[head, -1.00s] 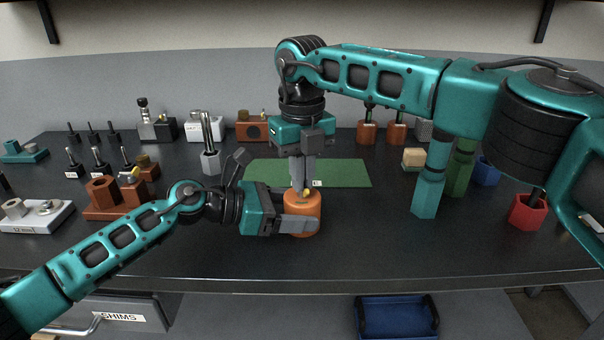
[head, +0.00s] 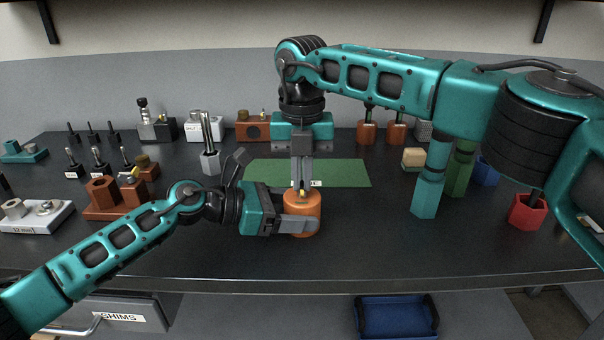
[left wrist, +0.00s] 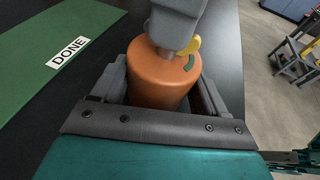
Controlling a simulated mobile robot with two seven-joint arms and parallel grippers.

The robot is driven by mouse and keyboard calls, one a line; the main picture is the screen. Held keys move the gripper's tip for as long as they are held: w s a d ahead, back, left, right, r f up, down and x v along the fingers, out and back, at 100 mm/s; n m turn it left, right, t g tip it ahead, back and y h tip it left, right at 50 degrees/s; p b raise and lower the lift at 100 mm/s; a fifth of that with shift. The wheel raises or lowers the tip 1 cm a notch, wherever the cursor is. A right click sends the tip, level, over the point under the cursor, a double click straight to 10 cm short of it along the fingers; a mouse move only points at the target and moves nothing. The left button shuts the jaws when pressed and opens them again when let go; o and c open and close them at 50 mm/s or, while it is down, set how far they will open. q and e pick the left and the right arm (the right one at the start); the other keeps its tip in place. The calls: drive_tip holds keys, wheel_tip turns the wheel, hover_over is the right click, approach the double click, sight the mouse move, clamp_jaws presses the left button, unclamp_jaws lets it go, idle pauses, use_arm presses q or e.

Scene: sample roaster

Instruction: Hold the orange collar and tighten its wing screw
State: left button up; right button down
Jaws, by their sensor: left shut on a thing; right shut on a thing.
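The orange collar (head: 301,225) stands upright on the dark bench, in front of the green mat. My left gripper (head: 299,224) comes in from the left and is shut around the collar's sides. In the left wrist view the collar (left wrist: 158,82) sits between the two jaws. My right gripper (head: 302,188) points straight down from above and is shut on the wing screw at the collar's top. A yellow wing of the wing screw (left wrist: 191,46) shows in the left wrist view; the rest is hidden by the right fingers. A dark green curved mark lies beside it on the collar's top.
The green mat (head: 345,174) bears a DONE label (left wrist: 67,52) and looks empty. Brown blocks (head: 104,203) and a pale 12 mm block (head: 37,217) stand at the left. A red holder (head: 527,212) stands at the right. The bench front is clear.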

drive_tip(key=shift+s+a+r, duration=0.1)
drive_tip(key=c, duration=1.3)
unclamp_jaws()
drive_tip(key=shift+o, duration=0.2)
wheel_tip(320, 180, up, 12)
